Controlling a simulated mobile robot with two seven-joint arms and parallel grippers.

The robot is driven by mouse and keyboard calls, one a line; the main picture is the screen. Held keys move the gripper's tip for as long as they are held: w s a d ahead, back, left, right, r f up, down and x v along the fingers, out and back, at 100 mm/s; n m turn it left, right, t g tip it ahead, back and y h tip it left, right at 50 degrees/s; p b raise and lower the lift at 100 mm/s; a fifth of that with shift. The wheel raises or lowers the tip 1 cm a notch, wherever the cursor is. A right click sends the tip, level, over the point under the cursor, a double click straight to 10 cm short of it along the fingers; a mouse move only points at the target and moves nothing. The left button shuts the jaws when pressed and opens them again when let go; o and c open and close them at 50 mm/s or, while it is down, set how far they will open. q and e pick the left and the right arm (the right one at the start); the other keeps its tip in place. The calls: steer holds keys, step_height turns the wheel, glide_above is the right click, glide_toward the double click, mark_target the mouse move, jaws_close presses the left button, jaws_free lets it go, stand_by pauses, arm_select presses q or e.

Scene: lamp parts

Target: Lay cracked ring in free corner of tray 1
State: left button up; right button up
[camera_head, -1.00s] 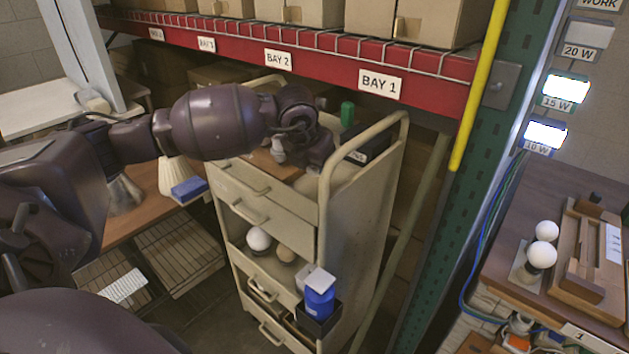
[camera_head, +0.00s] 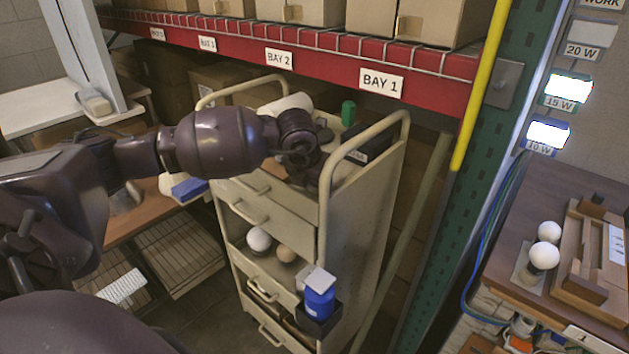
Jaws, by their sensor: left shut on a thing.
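My left gripper (camera_head: 314,172) is low over the top of the beige cart, its fingers pointing down and mostly hidden by my own wrist. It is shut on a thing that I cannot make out. I cannot pick out the cracked ring in this view. A card reading 1 (camera_head: 584,338) is on the front edge of the right-hand bench. A wooden tray (camera_head: 583,290) with raised sides lies on that bench behind the card; I cannot tell for sure that it is tray 1. My right gripper is not in view.
The cart (camera_head: 360,210) has a raised tube rail. A white cylinder (camera_head: 288,103), a green bottle (camera_head: 348,113) and a dark box (camera_head: 372,145) are on its top. White bulbs (camera_head: 545,255) stand left of the wooden tray. A green rack post (camera_head: 465,190) rises between cart and bench.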

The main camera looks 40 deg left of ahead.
arm_select(q)
steer(key=shift+s+f, duration=0.25)
steer(key=shift+f, duration=0.45)
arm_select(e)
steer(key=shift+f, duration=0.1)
arm_select(q)
steer(key=o, duration=1)
steer(key=shift+s+f, duration=0.1)
steer(key=shift+f, duration=0.05)
steer(key=shift+d+f, duration=0.1)
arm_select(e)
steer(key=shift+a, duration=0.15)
arm_select(q)
steer(key=shift+r, duration=0.4)
steer(key=v, duration=0.4)
steer(key=p+v, duration=0.1)
steer(key=v, duration=0.3)
steer(key=w+v, duration=0.1)
steer(key=v, duration=0.4)
steer(key=shift+w+r+p, duration=0.1)
steer(key=shift+r+p, duration=0.1)
steer(key=shift+p, duration=0.15)
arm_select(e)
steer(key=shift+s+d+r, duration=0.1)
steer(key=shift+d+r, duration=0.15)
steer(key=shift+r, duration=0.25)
